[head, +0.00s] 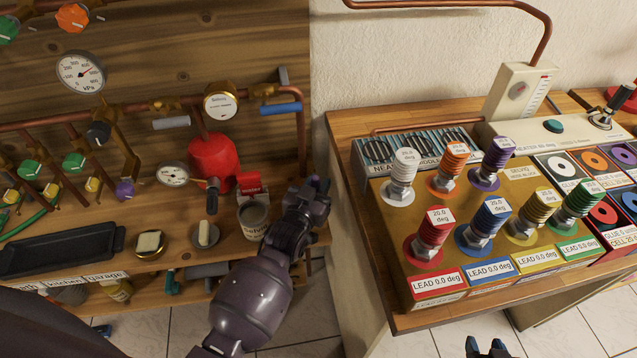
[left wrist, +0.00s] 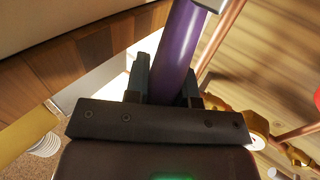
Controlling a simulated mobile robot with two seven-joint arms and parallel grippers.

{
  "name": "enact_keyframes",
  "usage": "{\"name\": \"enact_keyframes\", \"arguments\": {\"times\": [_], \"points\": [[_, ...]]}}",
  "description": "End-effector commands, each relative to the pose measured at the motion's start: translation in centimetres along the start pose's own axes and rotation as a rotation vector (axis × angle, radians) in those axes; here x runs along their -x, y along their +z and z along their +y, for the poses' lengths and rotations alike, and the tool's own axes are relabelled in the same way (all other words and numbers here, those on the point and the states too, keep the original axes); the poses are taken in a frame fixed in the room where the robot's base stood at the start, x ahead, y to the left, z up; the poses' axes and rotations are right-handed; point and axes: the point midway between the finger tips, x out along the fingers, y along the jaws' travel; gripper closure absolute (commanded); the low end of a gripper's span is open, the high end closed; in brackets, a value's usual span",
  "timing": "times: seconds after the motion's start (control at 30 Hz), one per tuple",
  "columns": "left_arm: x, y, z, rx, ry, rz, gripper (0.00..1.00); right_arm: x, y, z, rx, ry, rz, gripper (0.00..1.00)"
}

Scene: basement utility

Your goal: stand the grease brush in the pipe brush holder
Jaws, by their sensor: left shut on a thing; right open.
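My left gripper (head: 311,192) is at the right end of the wooden bench, just right of and above a pale round holder (head: 253,218) with a label I cannot read fully. In the left wrist view it is shut on a smooth purple handle (left wrist: 179,50), which I take to be the grease brush. The handle stands between the two fingers (left wrist: 165,90), with a pale part at its upper end. In the head view I cannot make out the brush clearly against the dark gripper. My right gripper (head: 487,348) is open and empty at the bottom edge, only its tips showing.
A red rounded vessel (head: 213,160) and gauges stand behind the holder. A red box (head: 249,186) is close beside it. Soap dishes (head: 150,243) and a black tray (head: 60,248) lie left. A bench with coloured lead posts (head: 432,236) stands right, across a gap.

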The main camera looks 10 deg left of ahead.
Motion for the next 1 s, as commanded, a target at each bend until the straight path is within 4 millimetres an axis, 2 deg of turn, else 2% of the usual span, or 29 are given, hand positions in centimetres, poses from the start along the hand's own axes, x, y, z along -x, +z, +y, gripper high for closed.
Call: {"name": "enact_keyframes", "arguments": {"times": [0.17, 0.2, 0.4, 0.77, 1.0], "points": [[0.0, 0.5, 0.0, 0.0, 0.0, 0.0, 1.0, -0.2, 0.4, -0.1, 0.0, 0.0, -0.004, 0.57], [0.0, 0.5, 0.0, 0.0, 0.0, 0.0, 0.75, -0.2, 0.4, 0.0, 0.0, 0.0, -0.004, 0.57], [0.0, 0.5, 0.0, 0.0, 0.0, 0.0, 0.47, -0.1, 0.4, 0.0, 0.0, 0.0, -0.003, 0.57], [0.5, 0.5, 0.0, 0.0, -0.001, -0.001, 0.47, -0.1, 0.3, 0.0, 0.0, 0.0, -0.003, 0.57], [3.6, 0.5, -0.1, 0.0, -0.001, -0.001, 0.47, 0.0, 0.1, 0.0, 0.0, 0.0, -0.001, 0.57]]}}
